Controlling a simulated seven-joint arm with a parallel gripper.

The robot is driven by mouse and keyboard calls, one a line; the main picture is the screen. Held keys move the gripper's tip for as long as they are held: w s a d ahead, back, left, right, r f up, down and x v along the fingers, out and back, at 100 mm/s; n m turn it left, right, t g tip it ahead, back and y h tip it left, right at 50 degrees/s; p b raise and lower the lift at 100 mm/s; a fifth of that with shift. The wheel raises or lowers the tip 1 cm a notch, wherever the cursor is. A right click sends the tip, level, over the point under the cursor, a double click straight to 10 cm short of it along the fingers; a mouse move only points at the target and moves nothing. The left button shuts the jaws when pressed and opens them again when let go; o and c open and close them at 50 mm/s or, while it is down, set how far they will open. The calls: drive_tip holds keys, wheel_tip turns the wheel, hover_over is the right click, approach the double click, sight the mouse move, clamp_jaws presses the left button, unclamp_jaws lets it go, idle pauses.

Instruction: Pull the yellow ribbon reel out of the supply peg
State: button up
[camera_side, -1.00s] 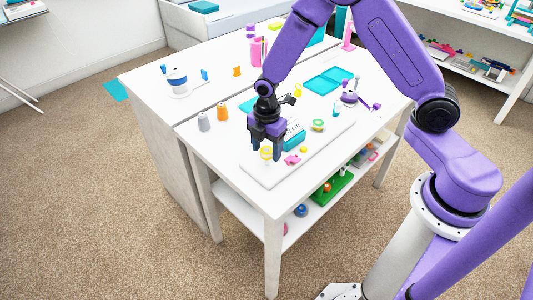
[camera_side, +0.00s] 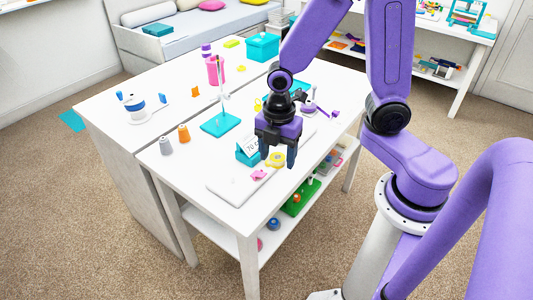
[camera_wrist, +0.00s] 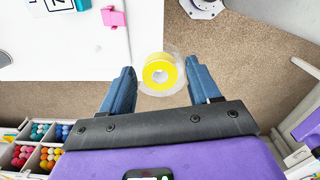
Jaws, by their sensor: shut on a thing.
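The yellow ribbon reel (camera_side: 274,160) is between the fingers of my gripper (camera_side: 278,158), near the table's front right edge. In the wrist view my gripper (camera_wrist: 160,68) is shut on the reel (camera_wrist: 160,85), a yellow ring with clear rims. Floor shows behind the reel there, and the tabletop lies to its upper left. A teal base with an upright pale post (camera_side: 223,105) stands farther back on the table. I cannot tell for sure that it is the supply peg. The reel is apart from this post.
A pink piece (camera_side: 258,175) lies on the white board (camera_side: 228,186), left of my gripper; it also shows in the wrist view (camera_wrist: 114,17). A teal block with a number card (camera_side: 247,155) stands close behind.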

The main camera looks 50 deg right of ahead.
drive_tip(key=shift+s+r, duration=0.2)
drive_tip(key=shift+r, duration=1.4)
hover_over(204, 167)
drive_tip(key=f, duration=1.4)
drive_tip(key=shift+s+d+f, duration=0.1)
drive_tip(key=shift+s, duration=0.1)
drive_tip(key=shift+w+f, duration=0.15)
drive_tip(key=shift+f, duration=0.1)
drive_tip(key=shift+w+f, duration=0.1)
drive_tip(key=shift+f, duration=1.5)
drive_tip(key=shift+f, duration=0.1)
